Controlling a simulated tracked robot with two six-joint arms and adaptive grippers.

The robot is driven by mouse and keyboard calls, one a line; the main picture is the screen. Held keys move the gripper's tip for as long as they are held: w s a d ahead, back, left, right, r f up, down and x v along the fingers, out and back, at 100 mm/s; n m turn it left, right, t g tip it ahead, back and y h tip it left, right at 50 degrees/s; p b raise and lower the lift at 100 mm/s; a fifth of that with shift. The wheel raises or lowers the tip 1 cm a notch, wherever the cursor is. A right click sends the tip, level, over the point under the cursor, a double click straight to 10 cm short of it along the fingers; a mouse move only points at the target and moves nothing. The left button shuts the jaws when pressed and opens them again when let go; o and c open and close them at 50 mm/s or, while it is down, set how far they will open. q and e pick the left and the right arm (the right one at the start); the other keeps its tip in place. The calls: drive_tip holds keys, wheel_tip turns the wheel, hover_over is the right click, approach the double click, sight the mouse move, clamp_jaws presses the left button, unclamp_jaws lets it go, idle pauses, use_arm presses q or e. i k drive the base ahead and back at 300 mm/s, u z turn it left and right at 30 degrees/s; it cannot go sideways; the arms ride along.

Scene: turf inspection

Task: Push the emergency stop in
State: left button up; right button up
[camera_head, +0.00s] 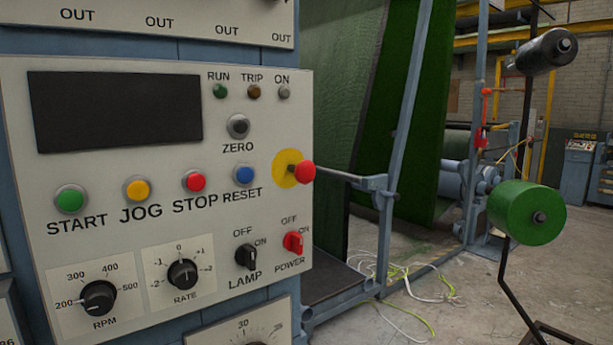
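The emergency stop is a red mushroom button (305,172) on a short metal stem, in front of a round yellow plate (284,168) at the right edge of the light control panel (140,235). The red head stands out from the plate, with the stem showing between them. Neither of my grippers is in view, and nothing touches the button.
The panel also has a dark display (115,110), a red STOP button (195,181), a blue RESET button (244,174) and a red POWER switch (293,242) close below the emergency stop. A blue frame post (400,130) stands behind. A green roll (526,214) is at right.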

sight(305, 171)
drive_tip(key=z, duration=1.45)
drive_tip(key=i, duration=0.1)
drive_tip(key=u, duration=2.95)
drive_tip(key=k, duration=1)
drive_tip(key=z, duration=2.65)
drive_tip(key=k, duration=0.1)
drive_tip(key=u, duration=1.15)
drive_tip(key=i, duration=1)
drive_tip(key=u, duration=0.05)
